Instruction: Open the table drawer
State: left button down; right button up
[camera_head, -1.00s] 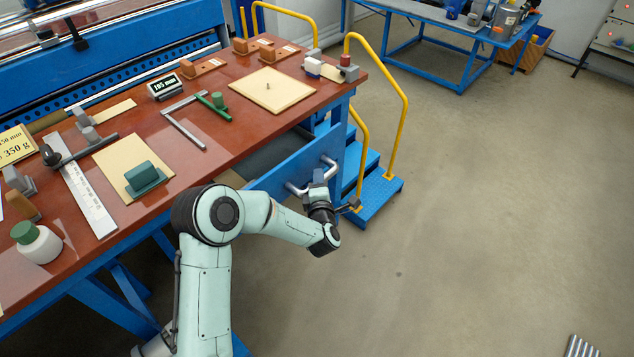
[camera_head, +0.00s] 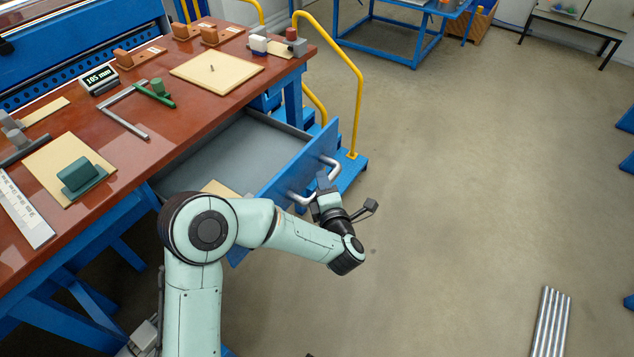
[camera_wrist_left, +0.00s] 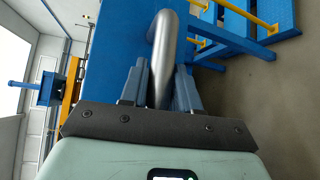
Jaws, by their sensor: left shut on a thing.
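The blue table drawer (camera_head: 306,160) stands pulled well out from under the red-brown tabletop (camera_head: 150,130). Its grey inside shows, with a pale flat piece (camera_head: 219,188) lying in it near my arm. A silver bar handle (camera_head: 299,198) is on the drawer front. My left gripper (camera_head: 322,183) is at the handle. In the left wrist view, the fingers (camera_wrist_left: 158,88) are on both sides of the handle (camera_wrist_left: 164,55) and shut on it. My arm hides the near part of the drawer. My right gripper is not in view.
Blue steps with a yellow handrail (camera_head: 358,90) stand just behind the drawer's far end. Tools and boards lie on the tabletop. Metal bars (camera_head: 551,322) lie at the lower right. The floor (camera_head: 460,190) right of the drawer is clear.

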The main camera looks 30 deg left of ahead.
pick_arm(q)
jog(key=shift+d, duration=0.1)
jog(key=c, duration=0.9)
grip_release()
jog(key=v, duration=1.3)
jog(key=shift+s+r, duration=0.1)
jog(key=shift+s, duration=0.1)
jog(key=shift+d, duration=0.1)
